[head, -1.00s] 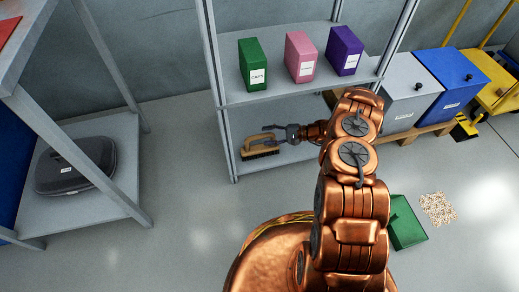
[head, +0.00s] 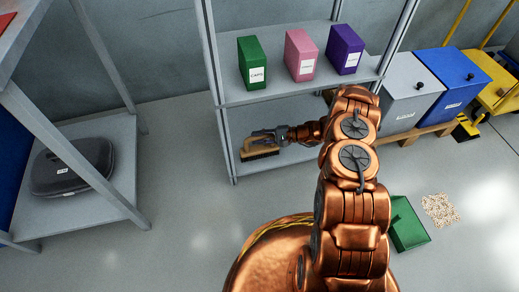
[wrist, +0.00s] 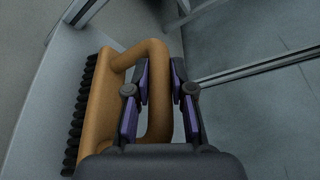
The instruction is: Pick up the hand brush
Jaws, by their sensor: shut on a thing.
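The hand brush (head: 260,149) has a tan body with a loop handle and dark bristles. In the head view it is at the lower shelf of the grey rack, bristles down. In the wrist view the brush (wrist: 97,95) fills the left half, with its black bristles to the left. My gripper (head: 268,138) reaches in from the right. In the wrist view my gripper (wrist: 160,95) has its fingers around the handle's outer bar, one inside the loop and one outside, and is shut on it. I cannot tell whether the bristles touch the shelf.
The upper rack shelf (head: 280,92) holds a green box (head: 253,63), a pink box (head: 300,54) and a purple box (head: 344,50). A rack post (head: 213,80) stands just left of the brush. A green bin (head: 407,225) is on the floor at right.

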